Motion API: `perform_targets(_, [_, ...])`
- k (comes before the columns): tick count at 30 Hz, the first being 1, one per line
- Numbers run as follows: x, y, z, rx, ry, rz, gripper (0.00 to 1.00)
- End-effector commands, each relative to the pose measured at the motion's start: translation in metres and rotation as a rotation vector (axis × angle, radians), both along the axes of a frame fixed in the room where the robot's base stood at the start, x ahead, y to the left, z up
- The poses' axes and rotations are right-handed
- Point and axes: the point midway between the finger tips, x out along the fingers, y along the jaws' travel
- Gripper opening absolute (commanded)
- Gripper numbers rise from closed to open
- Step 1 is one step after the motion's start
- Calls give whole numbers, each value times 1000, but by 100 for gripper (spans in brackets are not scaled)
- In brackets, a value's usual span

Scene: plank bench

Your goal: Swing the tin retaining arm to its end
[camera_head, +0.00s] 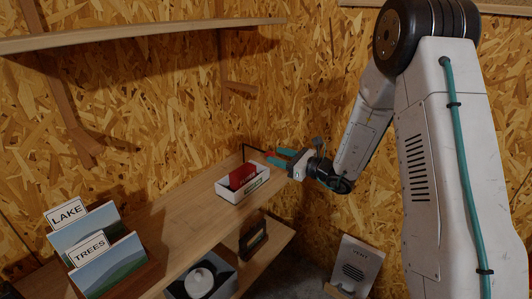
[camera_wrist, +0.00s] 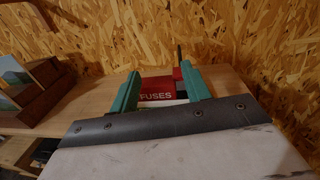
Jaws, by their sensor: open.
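A red tin (camera_head: 241,175) stands in a white open box (camera_head: 230,196) on the wooden bench. In the wrist view the tin (camera_wrist: 157,88) reads FUSES and shows between my fingers. A thin dark bent rod (camera_head: 243,151), which looks like the retaining arm, rises behind the box and runs right toward my gripper. In the wrist view a dark upright (camera_wrist: 180,54) and a small red part (camera_wrist: 177,73) show beside my right finger. My gripper (camera_head: 279,157) has teal fingers, open, just right of the box. I cannot tell whether a finger touches the arm.
Cards marked LAKE (camera_head: 68,213) and TREES (camera_head: 88,249) stand in a wooden holder at the bench's left. A lower shelf holds a grey bin (camera_head: 225,284) with a white round thing. A wall shelf (camera_head: 140,32) hangs above. The bench between cards and box is clear.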

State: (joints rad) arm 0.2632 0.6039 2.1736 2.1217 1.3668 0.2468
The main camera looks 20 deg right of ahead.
Motion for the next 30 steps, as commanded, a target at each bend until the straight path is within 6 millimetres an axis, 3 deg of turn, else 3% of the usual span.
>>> perform_targets(2, [8, -12, -15, 32, 22, -55, 47])
perform_targets(6, [17, -18, -23, 53, 34, -95, 47])
perform_targets(19, [67, 19, -22, 53, 33, -94, 47])
perform_targets(30, [77, 25, -22, 52, 34, -96, 47])
